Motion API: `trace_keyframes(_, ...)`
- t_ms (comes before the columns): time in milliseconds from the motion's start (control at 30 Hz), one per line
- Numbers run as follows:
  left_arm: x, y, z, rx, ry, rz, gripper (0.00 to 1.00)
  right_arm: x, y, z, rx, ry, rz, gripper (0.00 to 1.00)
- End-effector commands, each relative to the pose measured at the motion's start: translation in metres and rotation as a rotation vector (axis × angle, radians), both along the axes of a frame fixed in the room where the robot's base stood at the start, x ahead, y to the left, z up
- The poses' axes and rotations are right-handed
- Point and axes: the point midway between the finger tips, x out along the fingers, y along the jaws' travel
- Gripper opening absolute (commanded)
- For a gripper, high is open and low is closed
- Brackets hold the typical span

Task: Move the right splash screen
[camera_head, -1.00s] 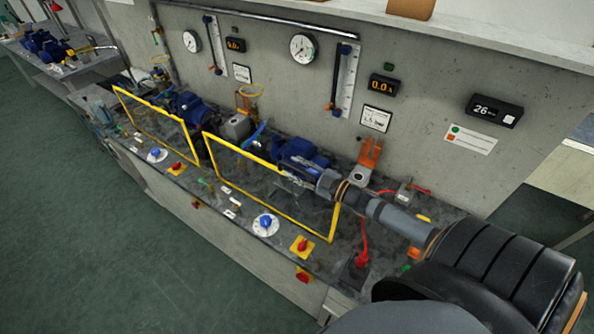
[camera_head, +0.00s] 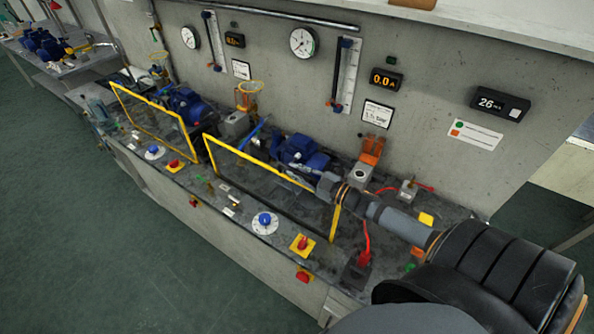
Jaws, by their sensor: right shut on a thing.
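The right splash screen (camera_head: 250,157) is a clear panel in a yellow frame. It stands along the front of the right pump station, in front of a blue pump (camera_head: 302,152). My right gripper (camera_head: 303,182) comes in from the lower right and is shut on the upper bar of this frame, near its right end. The gripper and wrist cover the frame's upper right corner. My left gripper is not in view.
The left splash screen (camera_head: 148,112) stands close by on the left. A blue knob (camera_head: 265,220) and a red-on-yellow switch (camera_head: 302,244) sit in front of the right screen. An orange-topped fitting (camera_head: 370,152) and red cables (camera_head: 366,240) lie behind and beside my wrist.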

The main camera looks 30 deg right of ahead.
Motion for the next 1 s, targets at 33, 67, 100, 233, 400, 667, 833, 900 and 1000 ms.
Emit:
trace_keyframes(33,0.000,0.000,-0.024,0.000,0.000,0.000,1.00,0.000,0.000,-0.026,0.002,0.001,0.000,0.00)
trace_keyframes(67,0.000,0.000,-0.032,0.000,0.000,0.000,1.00,0.000,0.000,-0.035,0.002,0.000,-0.001,0.00)
trace_keyframes(100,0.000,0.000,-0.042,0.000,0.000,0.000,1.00,-0.001,0.000,-0.046,0.003,0.001,-0.001,0.00)
trace_keyframes(233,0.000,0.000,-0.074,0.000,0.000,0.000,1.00,-0.001,0.000,-0.081,0.002,0.001,0.000,0.00)
trace_keyframes(400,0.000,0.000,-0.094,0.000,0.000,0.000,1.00,0.000,0.000,-0.104,0.000,0.000,0.000,0.00)
trace_keyframes(667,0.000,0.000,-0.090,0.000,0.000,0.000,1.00,0.000,0.000,-0.101,0.001,0.001,-0.001,0.00)
trace_keyframes(833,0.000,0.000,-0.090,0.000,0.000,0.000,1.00,0.000,0.000,-0.101,0.001,0.001,-0.001,0.26)
trace_keyframes(900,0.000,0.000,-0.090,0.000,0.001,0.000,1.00,0.000,0.000,-0.101,0.001,0.001,-0.001,0.34)
trace_keyframes(1000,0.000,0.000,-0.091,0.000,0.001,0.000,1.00,0.000,0.000,-0.101,0.001,0.000,0.000,0.34)
